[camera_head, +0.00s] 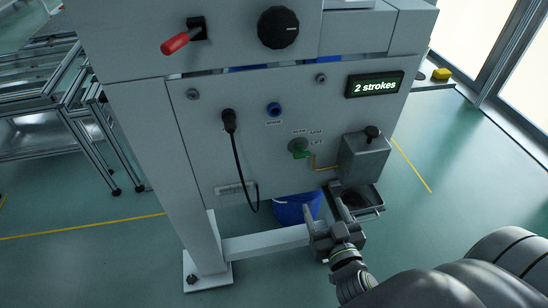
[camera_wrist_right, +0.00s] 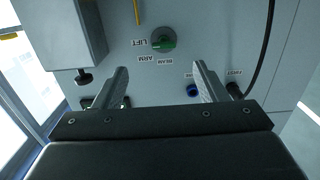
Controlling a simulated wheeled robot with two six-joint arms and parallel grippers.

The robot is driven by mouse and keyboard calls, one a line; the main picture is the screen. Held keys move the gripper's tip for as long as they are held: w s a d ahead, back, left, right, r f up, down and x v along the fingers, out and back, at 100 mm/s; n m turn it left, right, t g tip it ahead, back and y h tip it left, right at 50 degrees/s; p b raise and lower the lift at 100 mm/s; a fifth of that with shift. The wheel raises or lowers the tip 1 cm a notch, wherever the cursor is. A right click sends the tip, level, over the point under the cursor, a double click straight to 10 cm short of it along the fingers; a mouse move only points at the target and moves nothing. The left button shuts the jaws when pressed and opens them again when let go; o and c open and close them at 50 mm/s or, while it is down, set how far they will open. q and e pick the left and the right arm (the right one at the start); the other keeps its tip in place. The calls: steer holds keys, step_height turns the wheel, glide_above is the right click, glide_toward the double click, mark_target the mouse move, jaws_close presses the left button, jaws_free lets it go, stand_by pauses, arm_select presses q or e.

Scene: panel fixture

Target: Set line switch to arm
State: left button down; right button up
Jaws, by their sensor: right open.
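The line switch (camera_head: 299,149) is a green knob on the grey panel, with small labels BEAM, ARM and LIFT around it. In the right wrist view the same switch (camera_wrist_right: 163,43) appears upside down, and LIFT, ARM and BEAM are readable. Its green handle looks roughly level, in line with LIFT; which end points is hard to tell. My right gripper (camera_head: 326,214) is below the switch in the head view, apart from it. In the wrist view its fingers (camera_wrist_right: 161,70) are spread and empty, with the switch beyond the gap. My left gripper is out of view.
A grey box (camera_head: 362,158) with a black knob juts out right of the switch, with a tray below. A black cable (camera_head: 238,160) hangs left; a blue fitting (camera_head: 273,109) sits above left. A display (camera_head: 375,85) reads "2 strokes". A blue bucket (camera_head: 292,210) stands underneath.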

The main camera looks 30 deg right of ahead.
mark_target(303, 156)
steer(key=shift+t, duration=0.3)
steer(key=x, duration=0.6)
steer(key=r+p+x, duration=0.1)
steer(key=x, duration=0.4)
steer(key=p+x, duration=0.1)
steer(key=x, duration=0.5)
steer(key=shift+w+a+r, duration=0.15)
steer(key=shift+w+r, duration=0.2)
steer(key=shift+r, duration=0.05)
steer(key=c, duration=1)
